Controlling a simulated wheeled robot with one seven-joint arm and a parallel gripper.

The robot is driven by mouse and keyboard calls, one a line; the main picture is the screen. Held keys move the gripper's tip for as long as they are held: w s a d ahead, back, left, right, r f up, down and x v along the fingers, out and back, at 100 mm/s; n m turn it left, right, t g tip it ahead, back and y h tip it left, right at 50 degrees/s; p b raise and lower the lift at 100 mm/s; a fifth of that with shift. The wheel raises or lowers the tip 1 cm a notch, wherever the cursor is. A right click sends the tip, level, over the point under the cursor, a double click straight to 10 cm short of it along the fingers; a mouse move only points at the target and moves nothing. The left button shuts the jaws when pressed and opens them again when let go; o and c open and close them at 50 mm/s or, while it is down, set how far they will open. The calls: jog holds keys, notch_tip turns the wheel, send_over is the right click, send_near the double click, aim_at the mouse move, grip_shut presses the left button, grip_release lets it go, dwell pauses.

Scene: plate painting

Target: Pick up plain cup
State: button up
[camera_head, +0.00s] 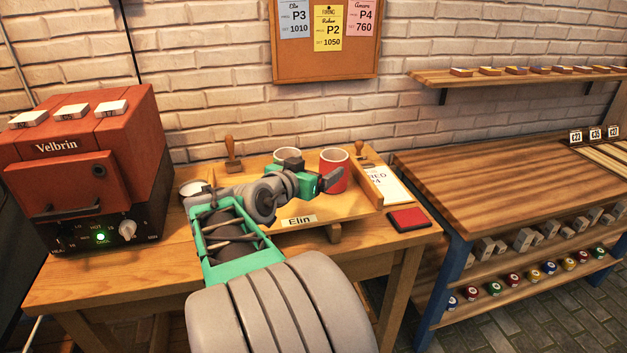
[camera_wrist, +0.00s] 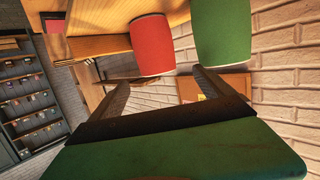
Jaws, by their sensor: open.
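A red cup (camera_head: 333,172) with a pale inside stands upright on a raised wooden board (camera_head: 346,209) on the table. A second cup (camera_head: 286,154) stands to its left, partly hidden behind my gripper (camera_head: 315,172). The wrist view shows the red cup (camera_wrist: 153,45) and a green cup (camera_wrist: 221,32) side by side. Both look plain; I cannot tell which one the task names. My gripper (camera_wrist: 161,78) is open and empty. In the wrist view its fingers point toward the cups, with the red cup just beyond the gap and the green cup beyond the right finger.
A red kiln (camera_head: 75,165) labelled Velbrin stands at the left. Wooden stamps (camera_head: 233,155) stand at the board's back. A white card (camera_head: 384,186) and a red pad (camera_head: 409,218) lie to the right. A small round pot (camera_head: 190,188) sits left. A shelving table (camera_head: 480,185) stands at right.

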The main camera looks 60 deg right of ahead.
aim_at(340, 152)
jog(key=shift+g, duration=0.3)
jog(key=x, duration=0.4)
jog(key=p+x, duration=0.1)
jog(key=x, duration=0.3)
jog(key=r+p+x, duration=0.1)
jog(key=x, duration=0.3)
jog(key=shift+s+d+f, duration=0.1)
jog(key=shift+d, duration=0.35)
jog(key=shift+a, duration=0.1)
jog(key=c, duration=1.6)
jog(key=shift+c, duration=0.7)
